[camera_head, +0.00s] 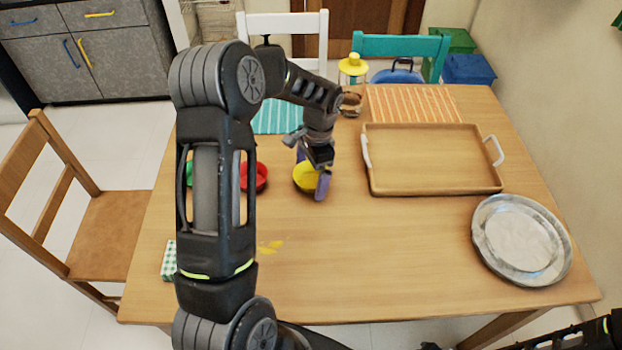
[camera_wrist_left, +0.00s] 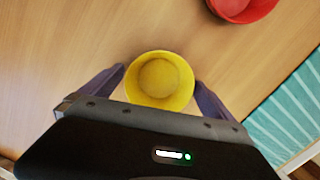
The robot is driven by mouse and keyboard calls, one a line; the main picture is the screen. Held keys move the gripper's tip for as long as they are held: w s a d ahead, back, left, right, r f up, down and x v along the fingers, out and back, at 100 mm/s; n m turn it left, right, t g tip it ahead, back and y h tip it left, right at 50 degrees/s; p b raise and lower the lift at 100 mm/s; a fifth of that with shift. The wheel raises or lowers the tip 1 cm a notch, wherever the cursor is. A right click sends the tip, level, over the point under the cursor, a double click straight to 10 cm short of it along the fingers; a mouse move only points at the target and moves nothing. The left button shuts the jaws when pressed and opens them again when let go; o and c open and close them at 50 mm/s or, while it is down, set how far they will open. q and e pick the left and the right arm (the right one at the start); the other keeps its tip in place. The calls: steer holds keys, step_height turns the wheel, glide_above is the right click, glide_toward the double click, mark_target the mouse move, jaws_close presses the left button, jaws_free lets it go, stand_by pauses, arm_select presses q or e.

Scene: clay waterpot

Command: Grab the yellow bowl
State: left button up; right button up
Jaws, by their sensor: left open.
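The yellow bowl (camera_head: 304,181) stands on the wooden table, partly hidden by my left gripper in the head view. In the left wrist view the yellow bowl (camera_wrist_left: 158,80) shows from above, empty. My left gripper (camera_head: 312,172) is open, with its purple fingers on either side of the bowl. In the wrist view the fingers of my left gripper (camera_wrist_left: 160,84) flank the bowl; I cannot tell whether they touch it. Part of my right arm shows at the lower right of the head view, but its gripper is out of view.
A red bowl (camera_head: 261,177) stands left of the yellow one, and also shows in the wrist view (camera_wrist_left: 240,5). A green item (camera_head: 189,173) is partly behind my arm. A wooden tray (camera_head: 432,186) and a metal plate (camera_head: 480,235) lie right.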

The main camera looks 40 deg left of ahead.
mark_target(310, 182)
arm_select(q)
steer(key=shift+c, duration=0.3)
steer(key=c, duration=1.1)
steer(key=shift+r, duration=0.1)
steer(key=shift+c, duration=0.2)
step_height(310, 182, up, 10)
steer(key=b, duration=0.1)
